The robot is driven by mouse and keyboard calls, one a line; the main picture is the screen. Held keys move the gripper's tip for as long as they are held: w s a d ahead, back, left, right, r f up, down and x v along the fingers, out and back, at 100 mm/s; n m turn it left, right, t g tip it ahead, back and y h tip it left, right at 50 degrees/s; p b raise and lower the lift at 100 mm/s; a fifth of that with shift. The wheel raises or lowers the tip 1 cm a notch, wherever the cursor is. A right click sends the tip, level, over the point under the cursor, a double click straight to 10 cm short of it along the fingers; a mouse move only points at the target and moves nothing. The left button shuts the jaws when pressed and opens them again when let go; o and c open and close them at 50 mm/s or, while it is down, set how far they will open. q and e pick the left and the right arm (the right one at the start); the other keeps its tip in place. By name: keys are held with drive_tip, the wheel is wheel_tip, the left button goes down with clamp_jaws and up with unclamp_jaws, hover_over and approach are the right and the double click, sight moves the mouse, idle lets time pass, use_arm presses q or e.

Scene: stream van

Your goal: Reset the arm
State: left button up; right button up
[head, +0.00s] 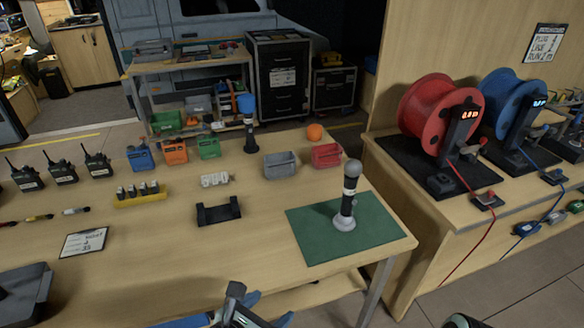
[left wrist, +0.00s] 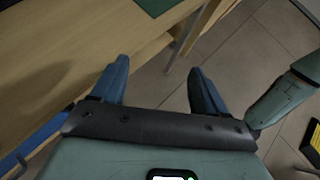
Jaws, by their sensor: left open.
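My left gripper (head: 262,304) is at the bottom middle of the head view, in front of the table's front edge and cut off by the picture's border. In the left wrist view its two blue fingers (left wrist: 160,70) stand well apart with nothing between them. Below and beyond the fingers are the floor and the table's edge. The gripper touches nothing that I can see. My right gripper does not show; a teal arm link of mine is at the right of the left wrist view.
The wooden table (head: 265,215) carries a microphone (head: 348,195) upright on a green mat (head: 300,240), a black cradle (head: 218,211), a grey bin (head: 281,165) and several radios (head: 62,172). A bench with a red cable reel (head: 425,110) stands right. Floor (head: 500,290) is free at lower right.

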use_arm(q)
drive_tip(key=s+a+f+m+g+y+p, duration=0.25)
drive_tip(key=f+m, duration=0.35)
drive_tip(key=f, duration=0.4)
drive_tip(key=s+a+f+m+g+y+p, duration=0.1)
drive_tip(key=a+f+m+g+p, duration=0.25)
drive_tip(key=f+m, duration=0.4)
drive_tip(key=s+a+f+m+g+h+p, duration=0.1)
drive_tip(key=s+f+m+g+p, duration=0.3)
drive_tip(key=s+f+m, duration=0.8)
drive_tip(key=s+a+f+p, duration=0.1)
drive_tip(key=s, duration=0.3)
drive_tip(key=shift+f, duration=0.4)
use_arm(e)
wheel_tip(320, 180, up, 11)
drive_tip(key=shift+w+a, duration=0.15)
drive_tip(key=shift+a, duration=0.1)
